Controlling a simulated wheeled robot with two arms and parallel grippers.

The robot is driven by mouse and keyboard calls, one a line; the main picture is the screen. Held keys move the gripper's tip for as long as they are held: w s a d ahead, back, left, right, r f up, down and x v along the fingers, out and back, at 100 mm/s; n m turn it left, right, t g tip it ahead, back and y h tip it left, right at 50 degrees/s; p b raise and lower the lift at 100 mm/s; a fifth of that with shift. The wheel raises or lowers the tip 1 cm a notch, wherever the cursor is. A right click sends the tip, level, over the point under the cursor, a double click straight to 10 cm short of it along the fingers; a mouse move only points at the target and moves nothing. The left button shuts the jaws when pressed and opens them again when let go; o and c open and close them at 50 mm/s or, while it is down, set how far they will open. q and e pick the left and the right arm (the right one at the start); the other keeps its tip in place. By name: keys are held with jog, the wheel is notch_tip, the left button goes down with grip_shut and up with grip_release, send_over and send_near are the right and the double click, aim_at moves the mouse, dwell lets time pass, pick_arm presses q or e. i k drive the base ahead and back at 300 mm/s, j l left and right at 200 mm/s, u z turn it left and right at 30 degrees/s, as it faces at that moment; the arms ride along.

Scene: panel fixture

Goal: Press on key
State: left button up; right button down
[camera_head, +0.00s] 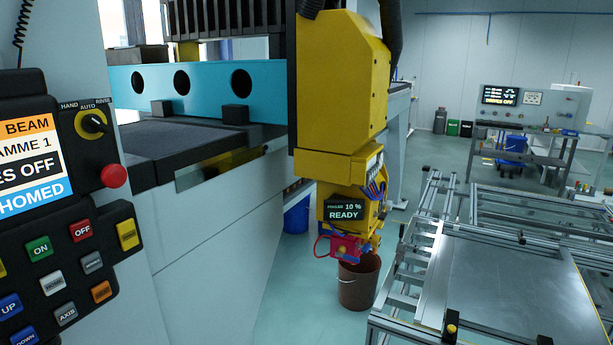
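The green ON key (39,248) is on the black control panel (75,268) at the left of the head view. The red OFF key (83,231) is just to its right and slightly higher. A blue UP key (9,306) lies below left and a grey AXIS key (67,315) below right. The panel's screen (30,165) above shows cut-off lines reading "BEAM", "AMME 1", "ES OFF" and "HOMED". Neither of my grippers is in view, and nothing covers the ON key.
A red round button (113,175) sticks out above the keys, with a yellow rotary switch (91,124) over it. A large yellow machine head (345,85) hangs in the middle, its display reading "READY". A metal frame table (510,285) stands at right.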

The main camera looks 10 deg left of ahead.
aim_at(37, 249)
jog(key=k+j+u, duration=0.1)
jog(key=u, duration=1.15)
